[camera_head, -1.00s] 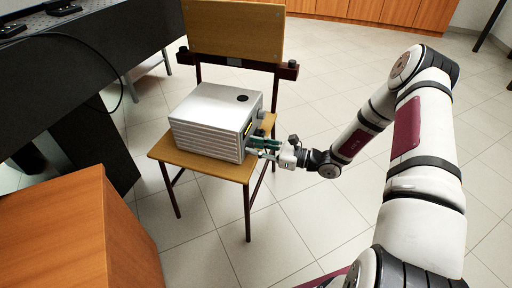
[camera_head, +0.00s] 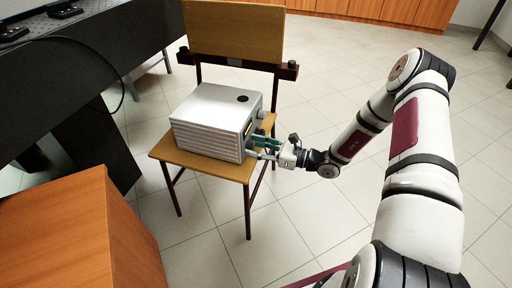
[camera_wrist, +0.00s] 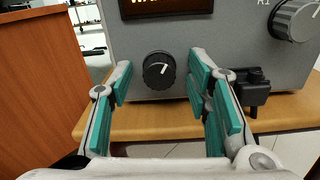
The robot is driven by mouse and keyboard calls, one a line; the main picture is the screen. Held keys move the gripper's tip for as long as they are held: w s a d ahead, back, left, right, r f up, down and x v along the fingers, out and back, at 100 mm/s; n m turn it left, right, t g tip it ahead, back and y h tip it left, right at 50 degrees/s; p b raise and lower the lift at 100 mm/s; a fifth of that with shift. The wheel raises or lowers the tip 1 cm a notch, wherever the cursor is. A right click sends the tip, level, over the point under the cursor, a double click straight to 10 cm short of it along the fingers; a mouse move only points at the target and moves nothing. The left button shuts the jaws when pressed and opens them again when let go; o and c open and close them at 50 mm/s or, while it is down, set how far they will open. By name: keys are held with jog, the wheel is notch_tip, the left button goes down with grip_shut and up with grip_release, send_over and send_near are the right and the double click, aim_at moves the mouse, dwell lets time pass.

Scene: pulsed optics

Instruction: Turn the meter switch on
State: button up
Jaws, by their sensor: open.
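The meter (camera_head: 207,117) is a silver-grey box on the wooden seat of a chair. In the wrist view its front panel (camera_wrist: 225,52) carries a black round knob (camera_wrist: 159,70) with a white pointer line tilted to the upper right. A larger grey knob (camera_wrist: 296,19) sits at the upper right, and a display with orange characters (camera_wrist: 165,5) is at the top. My gripper (camera_wrist: 160,75) is open and empty. Its teal-padded fingers stand either side of the black knob in the picture; I cannot tell whether they touch it. In the head view my gripper (camera_head: 264,146) is close to the meter's front.
The chair seat (camera_head: 165,152) extends below the meter. A black connector (camera_wrist: 256,90) sticks out of the panel just right of the right finger. An orange wooden cabinet (camera_head: 75,235) and a black desk (camera_head: 95,60) stand at the left. The tiled floor at the right is clear.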

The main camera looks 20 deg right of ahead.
jog(key=v, duration=1.2)
